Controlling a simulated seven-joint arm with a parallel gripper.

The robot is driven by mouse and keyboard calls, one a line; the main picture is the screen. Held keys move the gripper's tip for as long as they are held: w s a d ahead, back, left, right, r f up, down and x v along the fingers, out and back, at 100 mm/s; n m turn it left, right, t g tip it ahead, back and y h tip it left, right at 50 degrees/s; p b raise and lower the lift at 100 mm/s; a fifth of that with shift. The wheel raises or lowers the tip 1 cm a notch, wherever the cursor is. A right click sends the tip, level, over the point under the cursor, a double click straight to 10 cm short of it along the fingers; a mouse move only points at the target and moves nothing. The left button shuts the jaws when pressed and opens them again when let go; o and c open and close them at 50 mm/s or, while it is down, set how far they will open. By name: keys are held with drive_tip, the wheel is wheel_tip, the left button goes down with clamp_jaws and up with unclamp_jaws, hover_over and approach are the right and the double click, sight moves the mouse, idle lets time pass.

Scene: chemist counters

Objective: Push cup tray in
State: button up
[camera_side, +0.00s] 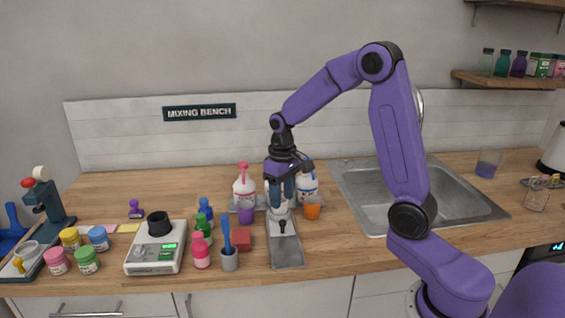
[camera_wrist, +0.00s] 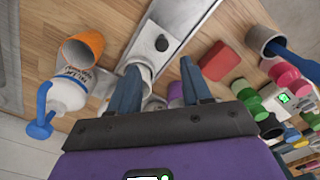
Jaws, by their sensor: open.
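The cup tray (camera_side: 287,252) is a narrow grey metal slide on the wooden counter, running toward the front edge. My gripper (camera_side: 281,201) points down over the tray's back part, behind the knob. Its two blue fingers (camera_wrist: 162,80) are spread apart. Whether a finger touches the cup, I cannot tell.
An orange cup (camera_side: 312,208) and blue-pump bottle (camera_side: 307,187) stand close right; a purple cup (camera_side: 245,213) and pink-pump bottle (camera_side: 243,187) close left. A red block (camera_side: 243,240) and mortar (camera_side: 229,260) sit left of the tray. Counter right of the tray's front is clear; the sink (camera_side: 375,212) is beyond.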

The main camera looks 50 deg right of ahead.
wheel_tip(320, 180, up, 10)
drive_tip(key=shift+r, duration=0.2)
idle(0.5)
drive_tip(key=s+a+f+n, duration=0.3)
drive_tip(key=s+a+n, duration=0.3)
drive_tip(key=s+a, duration=0.5)
drive_tip(key=s+f+n, duration=0.2)
drive_tip(key=s+n, duration=0.1)
drive_tip(key=s, duration=0.5)
drive_tip(key=s+f+n, duration=0.2)
drive_tip(key=s+n, duration=0.1)
drive_tip(key=s, duration=0.6)
drive_tip(key=shift+s+a+n, duration=0.25)
drive_tip(key=shift+a+n, duration=0.05)
drive_tip(key=shift+a, duration=0.15)
